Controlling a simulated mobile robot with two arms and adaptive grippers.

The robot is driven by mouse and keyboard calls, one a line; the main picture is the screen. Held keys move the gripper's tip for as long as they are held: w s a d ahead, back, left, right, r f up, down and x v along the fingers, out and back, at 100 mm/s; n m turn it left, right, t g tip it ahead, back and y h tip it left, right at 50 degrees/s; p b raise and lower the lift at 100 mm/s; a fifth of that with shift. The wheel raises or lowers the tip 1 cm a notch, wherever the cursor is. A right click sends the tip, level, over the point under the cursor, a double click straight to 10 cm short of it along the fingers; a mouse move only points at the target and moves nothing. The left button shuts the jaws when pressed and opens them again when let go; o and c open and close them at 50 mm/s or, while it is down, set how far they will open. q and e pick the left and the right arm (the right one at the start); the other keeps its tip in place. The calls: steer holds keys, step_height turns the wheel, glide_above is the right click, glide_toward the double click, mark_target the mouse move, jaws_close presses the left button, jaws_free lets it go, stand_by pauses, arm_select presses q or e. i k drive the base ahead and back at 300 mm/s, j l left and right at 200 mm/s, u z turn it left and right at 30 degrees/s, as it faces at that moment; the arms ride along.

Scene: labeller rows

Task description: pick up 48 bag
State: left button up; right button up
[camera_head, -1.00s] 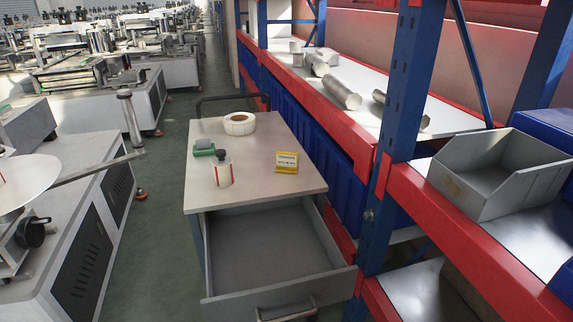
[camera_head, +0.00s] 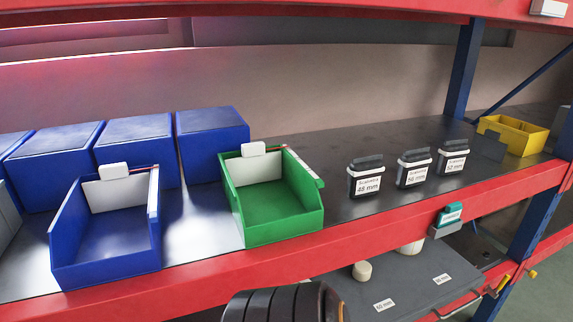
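The 48 mm bag (camera_head: 366,177) is a small black case with a handle and a white label. It stands upright on the dark part of the shelf, just right of the green bin. Two similar black bags stand to its right: a middle bag (camera_head: 413,169), its label hard to read, and a right bag (camera_head: 453,158) that seems to read 52 mm. They stand apart from each other. Neither gripper's fingertips show. A dark ribbed part at the bottom edge looks like part of my arm.
The green bin (camera_head: 277,222) and an open blue bin (camera_head: 112,262) stand at the left, with more blue bins behind. A yellow bin (camera_head: 513,134) is far right. A red beam (camera_head: 395,214) edges the shelf. A blue post stands behind. A lower grey surface (camera_head: 455,262) has labels.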

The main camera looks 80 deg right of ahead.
mark_target(364, 174)
steer(key=z, duration=3.55)
